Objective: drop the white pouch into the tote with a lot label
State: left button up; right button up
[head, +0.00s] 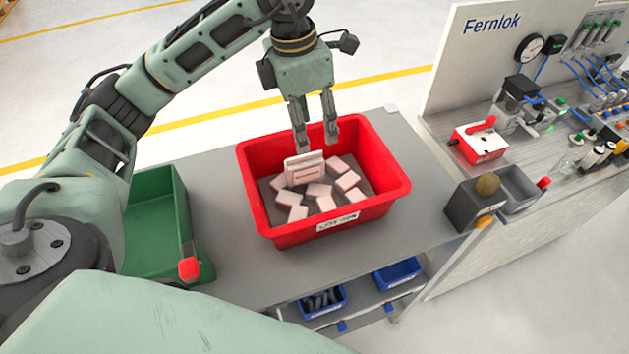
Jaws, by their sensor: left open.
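A red tote (258,157) stands on the grey bench, with a white label on its front wall whose print looks like a lot label. A pale pouch (304,169) with a dark line across it is inside the tote's outline towards the back left, larger in view than the other pale packs and tilted upright. My left gripper (316,143) points down over the back of the tote, its two fingers apart. The pouch is just below the left fingertip; I cannot tell if they touch or if it rests on the packs. My right gripper is not in view.
Several pale packs (318,191) lie in the tote. A green tote (153,222) stands on the left, partly behind my arm. Small blue bins (397,274) sit on a lower shelf. A panel marked Fernlok (490,50) and a bench with fittings stand at right.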

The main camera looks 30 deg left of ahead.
pick_arm(q)
jog(key=r, duration=0.4)
jog(key=shift+s+a+r, duration=0.2)
jog(key=shift+r, duration=0.2)
